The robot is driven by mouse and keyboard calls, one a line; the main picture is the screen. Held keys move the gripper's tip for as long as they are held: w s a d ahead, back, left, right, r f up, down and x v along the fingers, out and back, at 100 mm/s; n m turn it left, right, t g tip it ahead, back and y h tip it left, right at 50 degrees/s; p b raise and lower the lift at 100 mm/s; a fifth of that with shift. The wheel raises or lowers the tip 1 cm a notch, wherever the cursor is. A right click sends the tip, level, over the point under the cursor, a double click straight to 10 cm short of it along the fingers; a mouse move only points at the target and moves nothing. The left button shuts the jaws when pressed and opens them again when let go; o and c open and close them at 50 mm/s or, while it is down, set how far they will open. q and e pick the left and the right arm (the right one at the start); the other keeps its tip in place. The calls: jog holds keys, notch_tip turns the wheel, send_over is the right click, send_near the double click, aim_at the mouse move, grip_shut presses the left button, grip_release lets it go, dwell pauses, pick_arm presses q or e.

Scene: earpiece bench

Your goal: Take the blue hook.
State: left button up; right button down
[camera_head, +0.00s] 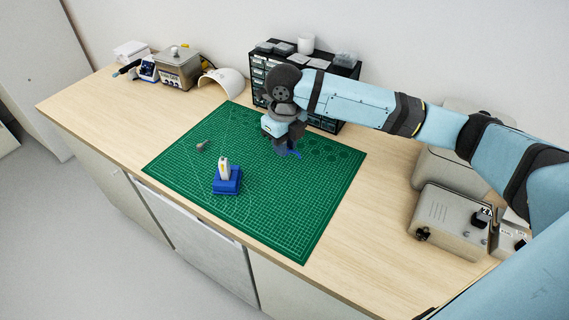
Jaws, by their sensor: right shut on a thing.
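My right arm comes in from the right, and its gripper (285,144) points down over the far part of the green cutting mat (300,210). It is shut on the blue hook (295,152), of which a small blue part shows below the gripper; the fingers hide the rest. I cannot tell whether the hook touches the mat. My left gripper is not in view.
A blue block with a pale upright piece (227,185) stands on the mat's near left part. A small grey piece (201,146) lies left of it. A drawer cabinet (258,75) stands behind the gripper. Grey devices (448,219) stand at right. The mat's near right is clear.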

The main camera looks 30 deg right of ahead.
notch_tip(320, 180, up, 2)
jog(key=shift+r, duration=0.25)
jog(key=shift+r+p, duration=1.4)
jog(key=shift+p, duration=0.65)
